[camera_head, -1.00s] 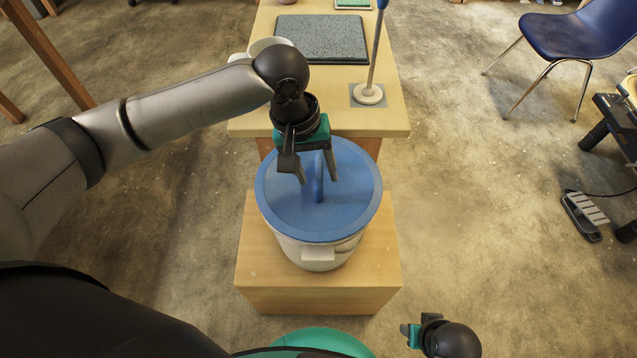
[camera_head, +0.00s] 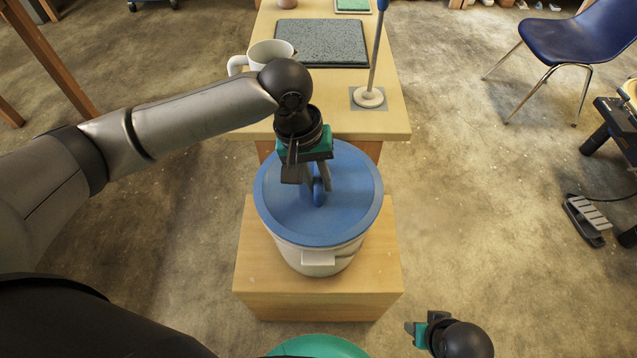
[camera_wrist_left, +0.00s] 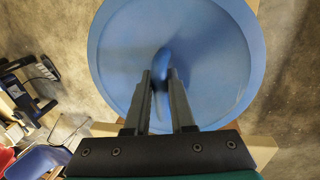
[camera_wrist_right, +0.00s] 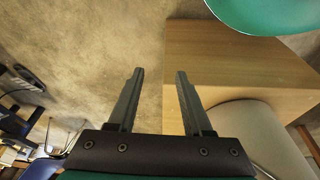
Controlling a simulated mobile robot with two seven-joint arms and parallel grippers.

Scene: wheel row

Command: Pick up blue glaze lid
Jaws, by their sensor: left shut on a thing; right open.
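The blue glaze lid (camera_head: 345,215) is a round blue disc with an upright handle in its middle. It lies flat on a white bucket (camera_head: 320,259) on a wooden block. My left gripper (camera_head: 318,190) points down at the lid's middle and is shut on the handle. In the left wrist view the handle (camera_wrist_left: 162,62) shows between the fingers and the lid (camera_wrist_left: 215,50) fills most of the upper picture. I see no gap between lid and bucket. My right gripper (camera_wrist_right: 160,75) is open and empty, low at the right, over the floor.
Behind the bucket is a wooden table (camera_head: 395,120) with a white mug (camera_head: 268,54), a grey slab (camera_head: 320,40) and a blue-tipped rod on a round base (camera_head: 369,96). A blue chair (camera_head: 580,38) and a pedal (camera_head: 587,218) stand at the right. A green round thing (camera_head: 318,347) is at the bottom.

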